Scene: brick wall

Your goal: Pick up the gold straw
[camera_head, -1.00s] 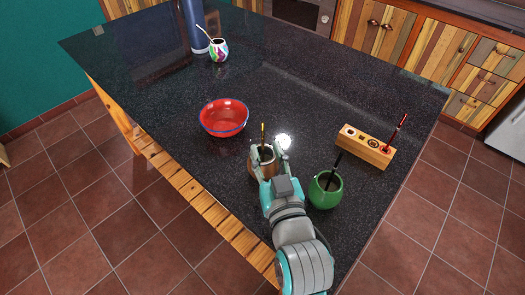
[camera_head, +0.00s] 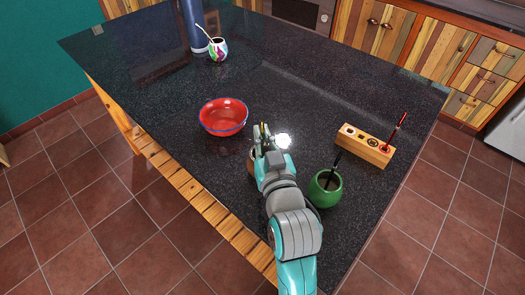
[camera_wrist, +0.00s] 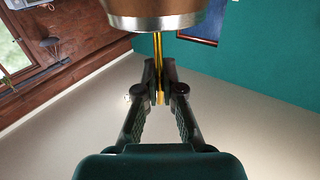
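The gold straw (camera_wrist: 157,48) stands in a brown cup with a metal rim (camera_wrist: 155,22); the wrist view shows both upside down. My gripper (camera_wrist: 160,84) has its two fingertips closed together around the straw, just beyond the cup's rim. In the head view my gripper (camera_head: 262,130) is over the cup (camera_head: 251,158), and my arm hides most of the cup and straw. The straw's lower end is hidden inside the cup.
A red bowl (camera_head: 223,117) is just behind and left. A green cup (camera_head: 325,189) with a dark straw stands close on the right, and a wooden holder (camera_head: 365,146) with a red straw lies beyond it. A patterned cup (camera_head: 218,50) and blue bottle (camera_head: 193,28) are far back.

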